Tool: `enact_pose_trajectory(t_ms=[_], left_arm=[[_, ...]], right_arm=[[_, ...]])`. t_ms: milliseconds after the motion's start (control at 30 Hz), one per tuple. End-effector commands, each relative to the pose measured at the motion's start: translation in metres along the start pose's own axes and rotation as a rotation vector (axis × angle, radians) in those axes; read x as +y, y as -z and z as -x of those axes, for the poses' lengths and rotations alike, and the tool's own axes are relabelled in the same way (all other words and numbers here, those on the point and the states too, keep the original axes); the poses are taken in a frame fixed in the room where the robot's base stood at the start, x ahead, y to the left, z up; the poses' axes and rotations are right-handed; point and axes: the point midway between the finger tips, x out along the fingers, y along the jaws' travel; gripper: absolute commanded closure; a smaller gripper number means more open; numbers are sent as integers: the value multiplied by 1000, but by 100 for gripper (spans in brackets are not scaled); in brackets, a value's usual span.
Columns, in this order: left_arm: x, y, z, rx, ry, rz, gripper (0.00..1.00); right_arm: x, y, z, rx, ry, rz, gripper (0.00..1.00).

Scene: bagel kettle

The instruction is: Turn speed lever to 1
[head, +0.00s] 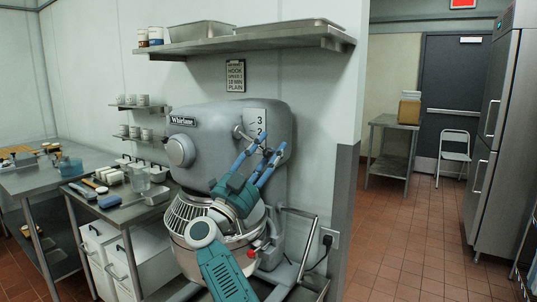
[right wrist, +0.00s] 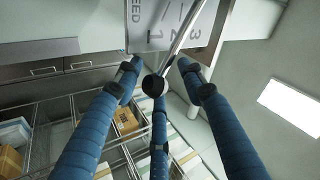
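The speed lever is a thin metal rod with a black knob (right wrist: 154,86) in the right wrist view. The rod crosses in front of the white speed plate (right wrist: 148,18), which is marked 1, 2 and 3. The plate also shows on the grey mixer (head: 192,117) in the head view. My right gripper (right wrist: 158,72) has its blue fingers spread, with the knob between them; I cannot tell whether any finger touches it. In the head view the right gripper (head: 269,148) is up against the mixer's side, just below the plate, and hides part of the lever. My left gripper is not in view.
A steel shelf (head: 250,40) with pans hangs above the mixer. A wall corner (head: 345,190) stands close to its right. Steel tables (head: 95,160) with containers are at left. The tiled floor (head: 410,235) at right is clear.

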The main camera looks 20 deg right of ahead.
Motion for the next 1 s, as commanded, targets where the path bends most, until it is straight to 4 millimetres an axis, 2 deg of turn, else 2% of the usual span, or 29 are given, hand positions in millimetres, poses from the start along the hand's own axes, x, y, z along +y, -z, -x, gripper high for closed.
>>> enact_pose_trajectory(t_ms=[300, 500, 1000], left_arm=[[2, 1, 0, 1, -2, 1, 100], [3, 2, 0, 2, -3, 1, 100], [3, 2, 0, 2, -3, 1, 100]], right_arm=[[-45, 29, -32, 3, 0, -6, 60], [-63, 41, -45, 2, 0, -2, 60], [-66, 42, -48, 0, -1, 0, 60]])
